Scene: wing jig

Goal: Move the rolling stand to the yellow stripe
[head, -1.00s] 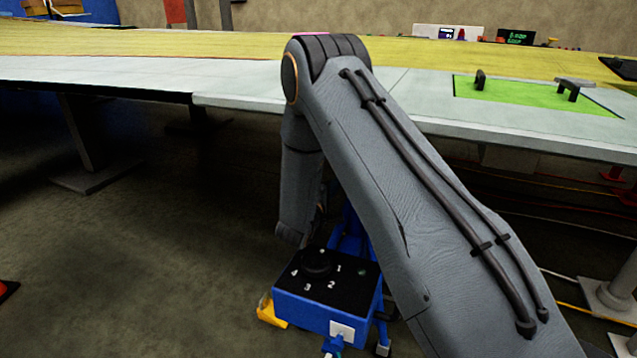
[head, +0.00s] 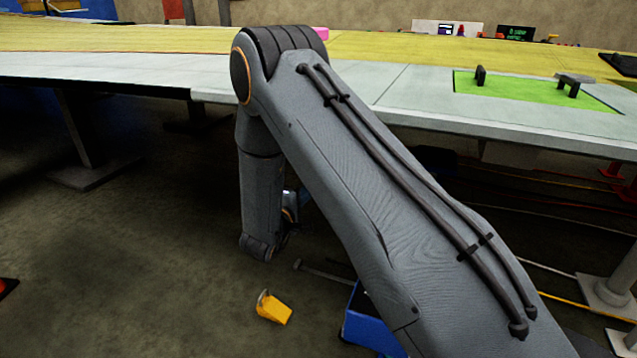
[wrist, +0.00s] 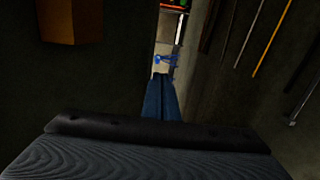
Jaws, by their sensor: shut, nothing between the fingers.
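The rolling stand (head: 368,328) shows in the head view only as a blue part low in the middle, mostly hidden behind my arm. My gripper (wrist: 161,78) shows in the wrist view as narrow dark blue fingers, closed together and empty. In the head view it is largely hidden by my forearm. A small blue shape (wrist: 165,58) lies just beyond the fingertips in the wrist view; I cannot tell whether it touches them or belongs to the stand. I cannot make out the yellow stripe on the floor in either view.
A yellow wedge (head: 273,307) lies on the floor left of the stand. The long wing table (head: 110,68) spans the back, with a support leg (head: 82,130) at left. Cables (head: 560,275) and a grey post foot (head: 607,297) are at right. The left floor is mostly clear.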

